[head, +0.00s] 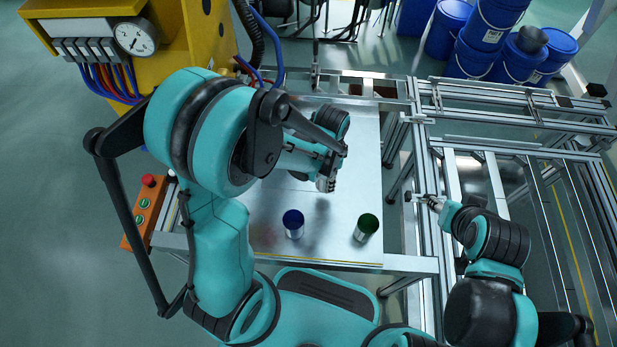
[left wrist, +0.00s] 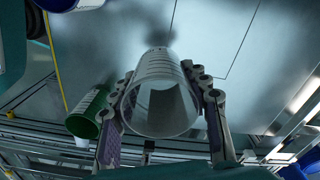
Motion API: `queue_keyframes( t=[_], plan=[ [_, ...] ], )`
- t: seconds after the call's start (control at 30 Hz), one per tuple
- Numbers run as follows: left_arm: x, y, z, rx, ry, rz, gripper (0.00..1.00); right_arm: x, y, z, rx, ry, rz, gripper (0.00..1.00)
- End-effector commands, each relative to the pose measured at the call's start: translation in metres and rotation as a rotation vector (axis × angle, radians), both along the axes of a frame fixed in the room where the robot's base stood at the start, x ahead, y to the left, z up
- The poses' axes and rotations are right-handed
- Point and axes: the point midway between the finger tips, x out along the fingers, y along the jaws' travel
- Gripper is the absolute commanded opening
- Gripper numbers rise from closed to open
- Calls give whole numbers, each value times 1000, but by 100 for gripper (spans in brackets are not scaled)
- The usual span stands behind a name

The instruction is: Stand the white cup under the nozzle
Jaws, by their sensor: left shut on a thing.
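The white cup (left wrist: 160,95) is between the two fingers of my left gripper (left wrist: 164,112) in the left wrist view, its open mouth facing the camera. My left gripper is shut on it. In the head view my left gripper (head: 326,184) is over the metal table, and the cup cannot be made out clearly there. My right gripper (head: 424,199) is right of the table, over the metal frame; its finger opening is too small to read. I cannot pick out the nozzle; my left arm covers part of the table's far left side.
A blue cup (head: 293,223) and a green cup (head: 367,227) stand near the front of the table (head: 340,247). The green cup (left wrist: 88,113) is left of the held cup in the wrist view. A yellow machine with a gauge (head: 136,38) is at the back left.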

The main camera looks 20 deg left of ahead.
Motion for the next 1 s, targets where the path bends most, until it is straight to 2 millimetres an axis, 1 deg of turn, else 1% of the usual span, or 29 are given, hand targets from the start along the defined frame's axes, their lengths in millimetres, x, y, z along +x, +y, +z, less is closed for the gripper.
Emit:
queue_keyframes(
  t=[0.03,0.1,0.2,0.3,0.37,0.47,0.6,0.7,1.0],
  plan=[
    [6,12,-12,0,0,7,31,0,0,-9,0,0,0,40],
    [12,25,-21,0,0,6,31,0,0,-15,0,0,0,40],
    [19,39,-29,0,0,3,31,0,0,-21,0,0,0,40],
    [22,48,-33,0,0,3,31,0,0,-23,0,0,0,40],
    [23,49,-34,0,0,1,31,0,0,-23,0,0,0,40],
    [24,50,-42,0,0,0,31,0,0,-28,0,0,0,40],
    [23,50,-66,0,0,0,31,0,0,-43,0,0,0,40],
    [24,50,-75,0,0,0,31,0,0,-48,0,0,0,40],
    [23,50,-74,0,0,1,31,0,0,-45,0,0,0,40]
  ],
)
